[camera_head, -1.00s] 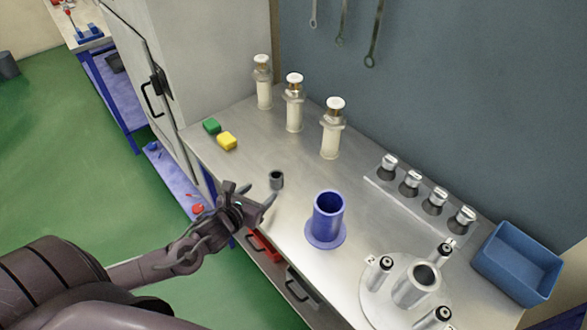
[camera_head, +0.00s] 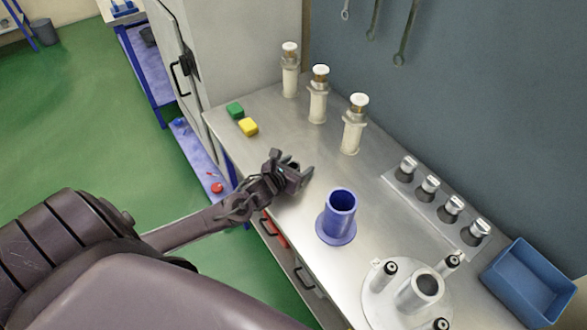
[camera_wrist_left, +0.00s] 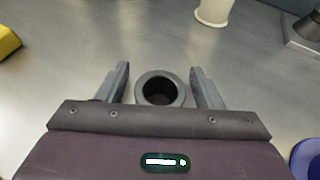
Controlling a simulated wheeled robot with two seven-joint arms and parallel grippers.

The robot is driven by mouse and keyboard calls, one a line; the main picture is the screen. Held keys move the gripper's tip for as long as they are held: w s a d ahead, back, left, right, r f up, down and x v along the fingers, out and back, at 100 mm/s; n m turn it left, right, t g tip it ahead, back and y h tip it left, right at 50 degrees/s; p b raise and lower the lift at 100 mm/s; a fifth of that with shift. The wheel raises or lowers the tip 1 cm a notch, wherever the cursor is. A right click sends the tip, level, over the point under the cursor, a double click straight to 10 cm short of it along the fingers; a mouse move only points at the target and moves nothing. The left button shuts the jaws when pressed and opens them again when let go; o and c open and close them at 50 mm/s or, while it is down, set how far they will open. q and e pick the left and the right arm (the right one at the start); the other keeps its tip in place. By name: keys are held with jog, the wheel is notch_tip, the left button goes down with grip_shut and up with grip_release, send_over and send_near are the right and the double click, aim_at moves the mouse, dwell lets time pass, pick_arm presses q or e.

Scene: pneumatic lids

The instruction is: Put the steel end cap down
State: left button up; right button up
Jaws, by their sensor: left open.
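The steel end cap (camera_wrist_left: 160,90) is a dark grey, hollow round piece, open end up, in the left wrist view. It stands on the steel bench top between the two fingers of my left gripper (camera_wrist_left: 160,75), with a gap to each finger. My left gripper (camera_head: 291,163) is open. In the head view its fingers mostly hide the cap. My right gripper is not in view.
A blue flanged cylinder (camera_head: 338,216) stands to the right. Green (camera_head: 235,110) and yellow (camera_head: 248,127) blocks lie behind left. Several cream cylinders (camera_head: 353,138) line the back. A round fixture (camera_head: 378,305), a rack (camera_head: 405,190) and a blue bin (camera_head: 528,282) fill the right end.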

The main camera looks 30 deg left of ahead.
pick_arm(q)
jog(key=c, duration=1.1)
jog(key=shift+c, duration=0.9)
jog(key=shift+r, duration=0.1)
